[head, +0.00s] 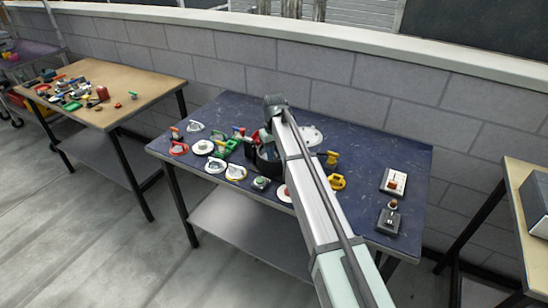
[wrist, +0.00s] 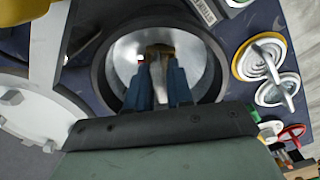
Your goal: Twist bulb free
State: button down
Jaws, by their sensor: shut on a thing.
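My gripper (wrist: 158,78) reaches with its two blue fingers into a round dark lamp housing (wrist: 99,78) with a shiny metal reflector inside. The fingers are close together and shut on the bulb (wrist: 160,49), of which a small brassy part shows between and beyond the tips. The bulb's seat and the rest of it are hidden by the fingers, so I cannot tell whether it is still in its socket. In the head view the housing (head: 266,163) stands on the dark blue table (head: 340,150), partly behind my arm.
A white round part (wrist: 35,105) stands close left of the housing in the wrist view. White and yellow ringed handles (wrist: 262,60) lie to its right. Several small parts crowd the table's left half.

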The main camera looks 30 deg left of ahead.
jog(key=shift+n, duration=5.5)
jog(key=c, duration=1.1)
grip_release()
jog(key=shift+r, duration=3.75)
